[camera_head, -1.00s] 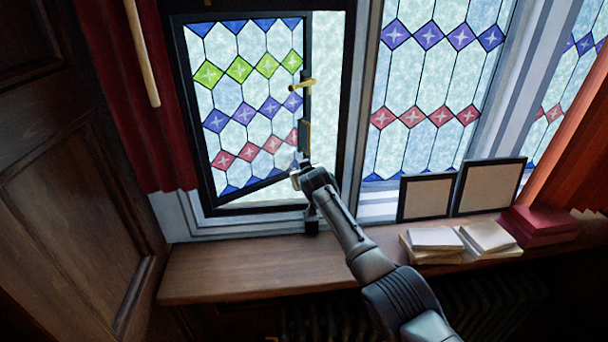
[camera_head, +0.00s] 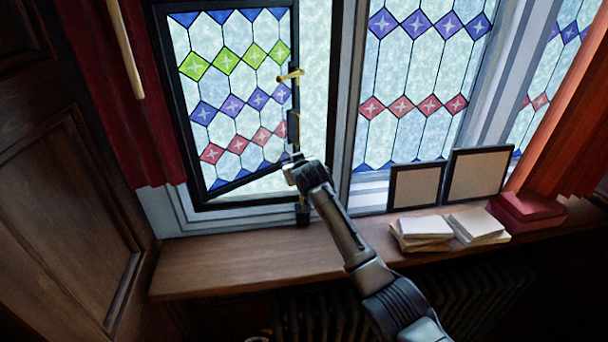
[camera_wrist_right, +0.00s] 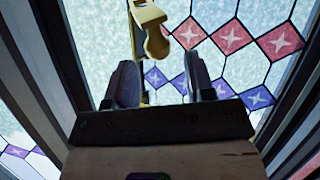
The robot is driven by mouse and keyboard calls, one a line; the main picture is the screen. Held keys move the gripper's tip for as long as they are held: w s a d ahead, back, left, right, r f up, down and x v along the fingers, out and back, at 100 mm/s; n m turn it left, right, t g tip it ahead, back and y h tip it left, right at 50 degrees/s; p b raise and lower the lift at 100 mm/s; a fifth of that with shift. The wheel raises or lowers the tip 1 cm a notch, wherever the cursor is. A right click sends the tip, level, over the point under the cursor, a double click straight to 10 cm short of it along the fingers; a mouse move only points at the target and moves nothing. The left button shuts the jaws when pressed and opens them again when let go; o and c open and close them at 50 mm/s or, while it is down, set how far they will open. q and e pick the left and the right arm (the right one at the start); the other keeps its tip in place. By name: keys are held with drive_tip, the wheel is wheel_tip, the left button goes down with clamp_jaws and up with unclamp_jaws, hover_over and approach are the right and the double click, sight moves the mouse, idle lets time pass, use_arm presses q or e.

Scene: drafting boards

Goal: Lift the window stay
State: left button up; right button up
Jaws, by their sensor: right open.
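The leaded casement window (camera_head: 235,100) stands ajar, its sash tilted within the dark frame. A brass handle (camera_head: 290,75) sits on the sash's right edge. A small dark upright fitting (camera_head: 303,213) stands at the sill below; I cannot tell for sure which part is the stay. My right arm reaches up to the sash's lower right corner in the head view, its fingers unclear there. In the right wrist view my right gripper (camera_wrist_right: 163,88) is open and empty, with a brass fitting (camera_wrist_right: 150,25) beyond and between its fingertips, apart from them. My left gripper is out of view.
The wooden sill (camera_head: 240,262) is clear at left. Stacked papers (camera_head: 425,230), two dark-framed boards (camera_head: 415,187) and red books (camera_head: 527,208) stand right of my arm. A red curtain (camera_head: 120,110) and wooden panelling (camera_head: 70,200) border the left.

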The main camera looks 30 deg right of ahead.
drive_tip(key=b+v, duration=0.2)
drive_tip(key=v, duration=0.8)
idle(0.5)
